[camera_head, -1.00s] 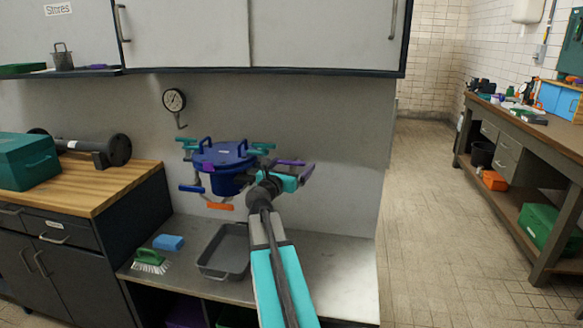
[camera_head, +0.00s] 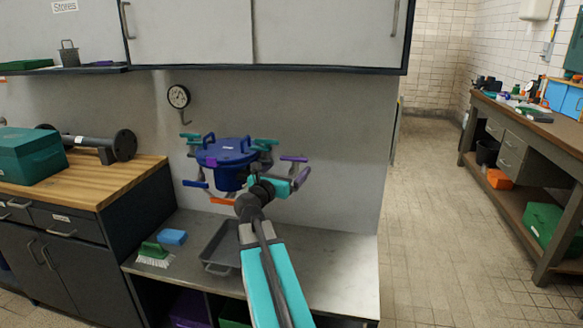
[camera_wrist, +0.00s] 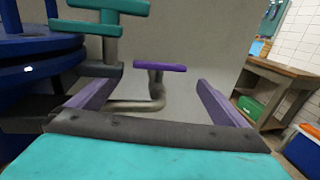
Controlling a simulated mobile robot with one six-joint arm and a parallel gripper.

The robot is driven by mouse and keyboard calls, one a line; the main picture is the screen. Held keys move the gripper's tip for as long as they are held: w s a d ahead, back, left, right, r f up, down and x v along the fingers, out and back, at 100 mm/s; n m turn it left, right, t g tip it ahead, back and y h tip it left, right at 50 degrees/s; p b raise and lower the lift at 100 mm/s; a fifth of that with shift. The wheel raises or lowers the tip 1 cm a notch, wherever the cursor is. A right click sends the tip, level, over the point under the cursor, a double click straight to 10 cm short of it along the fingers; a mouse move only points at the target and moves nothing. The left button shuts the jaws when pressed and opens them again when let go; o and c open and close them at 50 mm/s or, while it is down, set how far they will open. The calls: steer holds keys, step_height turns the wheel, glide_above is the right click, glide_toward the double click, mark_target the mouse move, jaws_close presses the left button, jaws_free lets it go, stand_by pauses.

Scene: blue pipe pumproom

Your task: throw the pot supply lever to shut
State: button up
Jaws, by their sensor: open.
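A blue pot (camera_head: 228,152) with a lid stands against the grey back wall, with pipes and several coloured lever handles around it. No readable label shows which lever is the pot supply. A purple lever handle (camera_head: 293,158) on a bent grey pipe is right of the pot. In the wrist view this purple handle (camera_wrist: 160,67) lies crosswise ahead, between and beyond my fingers. My gripper (camera_wrist: 158,82) is open and empty, with purple fingers. In the head view my gripper (camera_head: 270,172) is in front of the pot's right side and hides part of the pipework.
Teal handles (camera_head: 264,144) are close beside the pot; a teal one (camera_wrist: 100,27) looms at the wrist view's upper left. A blue handle (camera_head: 195,184) and an orange handle (camera_head: 222,201) sit lower. A grey tray (camera_head: 220,250) lies below. A gauge (camera_head: 179,96) hangs on the wall.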

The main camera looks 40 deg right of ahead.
steer(key=shift+v, duration=0.75)
